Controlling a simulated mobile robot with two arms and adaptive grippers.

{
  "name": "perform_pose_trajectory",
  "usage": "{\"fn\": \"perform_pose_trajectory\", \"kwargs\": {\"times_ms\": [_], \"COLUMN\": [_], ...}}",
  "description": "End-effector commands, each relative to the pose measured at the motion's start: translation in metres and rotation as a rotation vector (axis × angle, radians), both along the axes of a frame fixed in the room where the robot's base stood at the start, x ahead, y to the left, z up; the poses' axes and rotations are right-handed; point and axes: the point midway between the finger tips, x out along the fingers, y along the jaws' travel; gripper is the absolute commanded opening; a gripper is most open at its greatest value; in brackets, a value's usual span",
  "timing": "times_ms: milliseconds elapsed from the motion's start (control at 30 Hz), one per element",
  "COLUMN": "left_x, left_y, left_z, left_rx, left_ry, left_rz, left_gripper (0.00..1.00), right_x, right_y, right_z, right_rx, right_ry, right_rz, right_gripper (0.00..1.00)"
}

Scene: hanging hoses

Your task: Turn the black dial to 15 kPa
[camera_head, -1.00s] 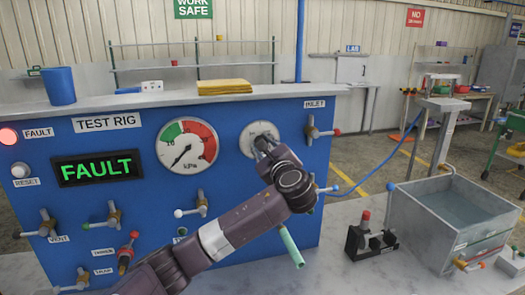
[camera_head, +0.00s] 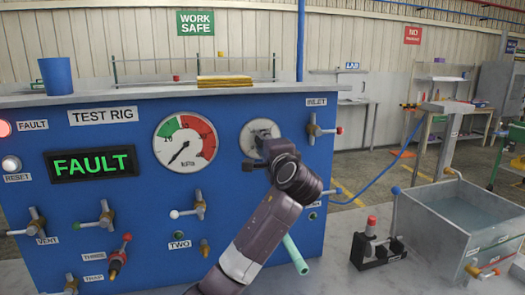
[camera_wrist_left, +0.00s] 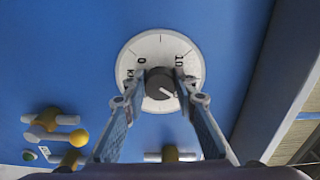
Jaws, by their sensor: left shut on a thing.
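The black dial (camera_wrist_left: 160,84) sits on a round white scale plate (camera_wrist_left: 130,62) in the left wrist view. A pale line on the knob points to the lower right there; "0" and "10" marks show at the plate's upper left and upper right. My left gripper (camera_wrist_left: 161,90) has a finger on each side of the knob and is shut on it. In the head view the plate (camera_head: 248,137) shows on the blue test rig, with my left gripper (camera_head: 265,150) in front, hiding most of the knob. My right gripper is not in view.
A pressure gauge (camera_head: 185,142) left of the dial has its needle pointing lower left. Several valve handles surround it, including the inlet valve (camera_head: 313,130) right of the dial. The panel reads FAULT (camera_head: 93,163). A water tank (camera_head: 430,232) stands at the right.

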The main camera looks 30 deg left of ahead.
Motion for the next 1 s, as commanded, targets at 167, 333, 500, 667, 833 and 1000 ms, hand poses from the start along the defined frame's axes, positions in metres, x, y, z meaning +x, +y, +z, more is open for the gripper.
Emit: {"fn": "perform_pose_trajectory", "kwargs": {"times_ms": [167,333,500,667,833,1000], "left_x": [0.001,0.001,0.001,0.001,0.001,0.001], "left_y": [-0.001,-0.001,-0.001,-0.001,-0.001,-0.001], "left_z": [-0.009,-0.009,-0.009,-0.009,-0.008,-0.008], "left_rx": [-0.113,-0.206,-0.279,-0.327,-0.357,-0.368], "left_ry": [-0.119,-0.225,-0.31,-0.367,-0.402,-0.414], "left_rz": [0.0,0.0,0.001,0.002,0.003,0.003], "left_gripper": [0.02,0.02,0.02,0.02,0.02,0.02], "right_x": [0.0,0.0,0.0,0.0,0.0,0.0], "right_y": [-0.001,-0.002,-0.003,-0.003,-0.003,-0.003], "right_z": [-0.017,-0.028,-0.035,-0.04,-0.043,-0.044], "right_rx": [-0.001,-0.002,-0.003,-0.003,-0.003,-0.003], "right_ry": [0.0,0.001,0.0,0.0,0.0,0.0], "right_rz": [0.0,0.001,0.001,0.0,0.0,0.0], "right_gripper": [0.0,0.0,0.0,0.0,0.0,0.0]}}
